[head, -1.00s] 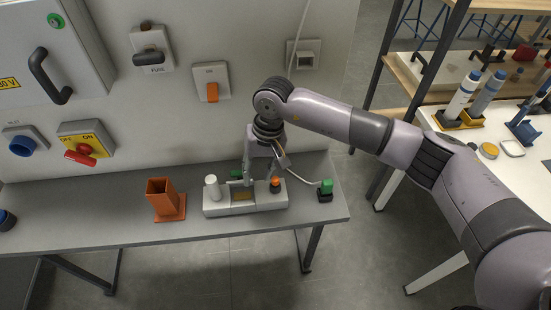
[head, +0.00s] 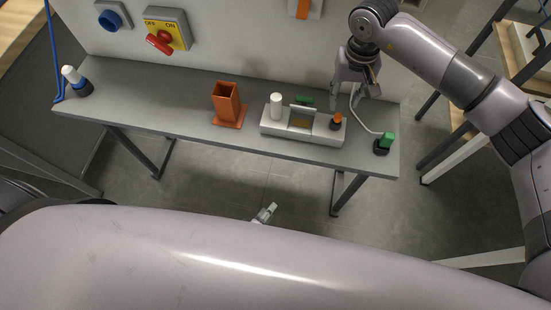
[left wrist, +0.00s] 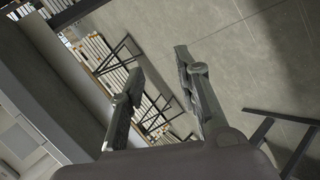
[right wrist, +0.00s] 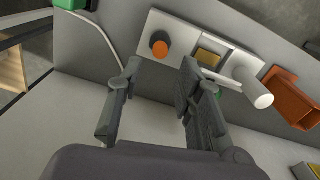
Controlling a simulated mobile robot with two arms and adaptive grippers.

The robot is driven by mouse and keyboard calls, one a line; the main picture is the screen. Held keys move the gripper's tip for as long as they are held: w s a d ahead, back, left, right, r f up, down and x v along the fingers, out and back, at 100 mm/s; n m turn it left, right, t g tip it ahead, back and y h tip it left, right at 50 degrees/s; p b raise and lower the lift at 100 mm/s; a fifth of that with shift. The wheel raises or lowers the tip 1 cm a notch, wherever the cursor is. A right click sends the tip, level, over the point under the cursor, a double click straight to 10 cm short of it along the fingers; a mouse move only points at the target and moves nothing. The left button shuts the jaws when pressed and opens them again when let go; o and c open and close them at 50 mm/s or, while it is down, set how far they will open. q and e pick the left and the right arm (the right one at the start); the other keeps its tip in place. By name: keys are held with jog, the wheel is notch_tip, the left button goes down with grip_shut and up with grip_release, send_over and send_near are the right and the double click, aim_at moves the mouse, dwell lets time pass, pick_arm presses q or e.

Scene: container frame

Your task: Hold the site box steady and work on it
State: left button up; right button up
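The site box (head: 290,133) is a long light-grey box on the bench. It carries a white cylinder (head: 276,106), a brass-coloured plate (head: 300,121) and an orange knob on a dark collar (head: 337,120). In the right wrist view the box (right wrist: 180,30) lies beyond the fingertips. My right gripper (head: 353,98) is open and empty, behind and above the box's right end, apart from it. My left gripper (head: 266,213) shows only a fingertip in the head view, in front of the bench, mostly hidden by my arm. The left wrist view shows its fingers (left wrist: 157,70) apart and empty over the floor.
An orange square holder (head: 228,103) stands left of the box. A green plug on a cable (head: 385,140) is at the bench's right end. The wall panel carries a yellow switch with a red handle (head: 163,38).

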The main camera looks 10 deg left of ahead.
pick_arm(q)
jog(key=w+d+r+n+t+y, duration=0.1)
jog(key=w+d+r+n+t, duration=0.15)
jog(key=r+n, duration=0.35)
jog(key=w+d+r+n+t, duration=0.1)
jog(key=w+r+n+t, duration=0.3)
jog(key=r, duration=0.5)
jog(key=n+y, duration=0.6)
jog(key=n, duration=1)
send_near(276, 107)
jog(key=shift+t, duration=0.25)
jog(key=x, duration=1.1)
jog(key=shift+w+a+f, duration=0.1)
jog(key=shift+w+f, duration=0.15)
jog(key=shift+w, duration=0.05)
grip_shut()
